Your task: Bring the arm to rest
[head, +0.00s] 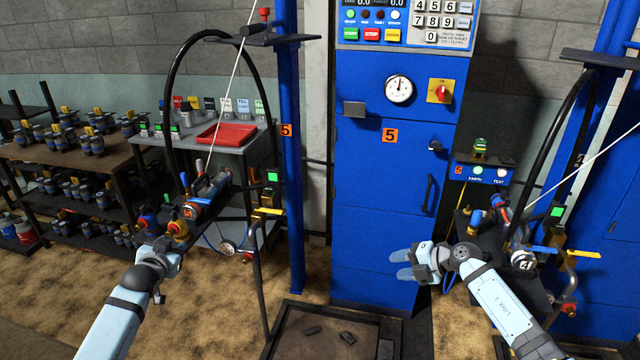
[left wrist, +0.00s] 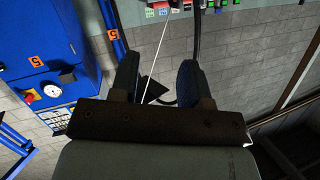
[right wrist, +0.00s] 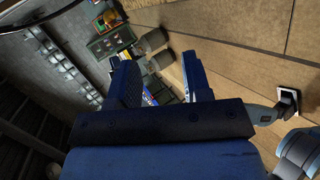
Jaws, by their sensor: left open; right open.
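My left arm (head: 125,305) comes in from the lower left of the head view, its wrist end raised in front of the left scale stand. Its fingers are hard to make out there. In the left wrist view the left gripper (left wrist: 157,75) has its fingers apart with nothing between them. My right arm (head: 495,300) comes in from the lower right. The right gripper (head: 400,264) points left, in front of the blue cabinet's lower part. In the right wrist view the right gripper (right wrist: 158,75) is open and empty.
A blue cabinet (head: 385,190) with a gauge and keypad stands in the middle. A red tray (head: 227,133) is on a grey table. Shelves of cylinders stand left. A dark floor platform (head: 325,318) lies below.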

